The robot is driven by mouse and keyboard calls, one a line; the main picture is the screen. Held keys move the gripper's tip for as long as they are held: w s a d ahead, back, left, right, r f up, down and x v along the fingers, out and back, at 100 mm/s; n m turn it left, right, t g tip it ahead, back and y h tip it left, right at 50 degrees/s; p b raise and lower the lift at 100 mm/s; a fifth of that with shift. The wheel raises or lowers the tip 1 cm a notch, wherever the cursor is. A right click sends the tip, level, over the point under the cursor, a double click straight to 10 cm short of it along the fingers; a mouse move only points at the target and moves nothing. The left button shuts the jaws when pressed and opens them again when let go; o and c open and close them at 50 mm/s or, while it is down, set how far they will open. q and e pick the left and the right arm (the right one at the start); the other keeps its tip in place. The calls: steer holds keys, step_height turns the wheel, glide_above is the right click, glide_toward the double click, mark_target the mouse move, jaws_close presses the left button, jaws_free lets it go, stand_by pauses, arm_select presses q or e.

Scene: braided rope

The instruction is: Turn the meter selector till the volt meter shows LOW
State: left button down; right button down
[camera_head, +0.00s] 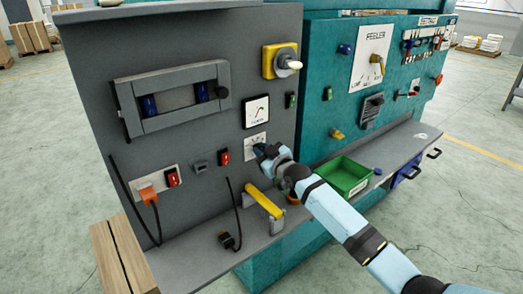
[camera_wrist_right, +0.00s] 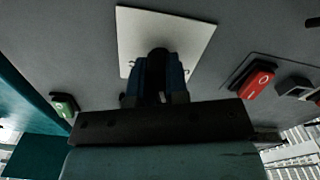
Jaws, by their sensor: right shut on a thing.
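The volt meter (camera_head: 256,111) is a square white dial in a black frame on the grey panel. Its needle slants up and to the right, but its lettering is too small to read. The meter selector sits on a white plate (camera_head: 253,140) just below the meter. My right gripper (camera_head: 261,150) is at this plate. In the right wrist view, the white plate (camera_wrist_right: 190,35) is ahead, and the blue fingers of my right gripper (camera_wrist_right: 158,80) are shut on the dark selector knob (camera_wrist_right: 158,54). The fingers hide most of the knob and its pointing direction. My left gripper is out of view.
A red switch (camera_head: 223,157) is left of the selector, and a green switch (camera_head: 291,100) is up and right. A green bin (camera_head: 345,176) is beside my right arm.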

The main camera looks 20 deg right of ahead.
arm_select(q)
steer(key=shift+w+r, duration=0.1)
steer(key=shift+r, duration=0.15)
arm_select(e)
steer(key=c, duration=1.1)
jaws_free()
steer(key=shift+s+d+f, duration=0.1)
steer(key=shift+s, duration=0.2)
arm_select(q)
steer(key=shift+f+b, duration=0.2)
steer(key=shift+b, duration=0.15)
arm_select(e)
steer(key=v, duration=1.3)
steer(key=shift+s, duration=0.15)
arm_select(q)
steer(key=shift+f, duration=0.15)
